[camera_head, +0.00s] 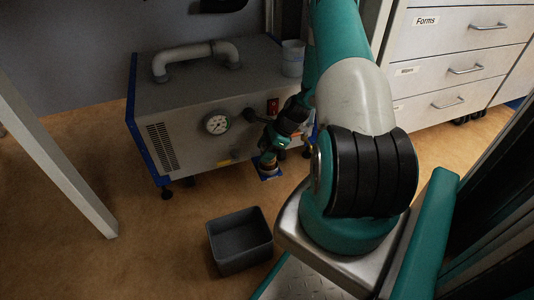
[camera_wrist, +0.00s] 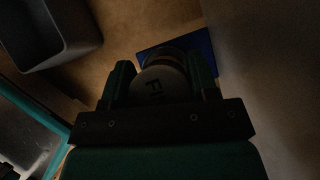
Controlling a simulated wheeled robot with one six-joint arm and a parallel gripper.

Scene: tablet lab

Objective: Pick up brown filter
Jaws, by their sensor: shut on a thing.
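My gripper (camera_wrist: 161,68) is shut on the brown filter (camera_wrist: 158,84), a round piece with a pale face and dark letters, partly readable as "Fi". Its far side looks brownish in the dim wrist view. A finger stands on each side of it. A blue plate (camera_wrist: 204,42) shows behind and below the filter; I cannot tell whether the filter touches it. In the head view my gripper (camera_head: 267,159) points down beside the front of the grey machine, and the filter (camera_head: 269,169) shows small at its tip.
The grey machine (camera_head: 180,110) with gauge, red switch and pipe handle stands close behind my gripper. A cup (camera_head: 292,58) stands on its top. An empty dark bin (camera_head: 239,241) is on the brown floor in front; it also shows in the wrist view (camera_wrist: 90,38). White drawers (camera_head: 460,60) stand at the right.

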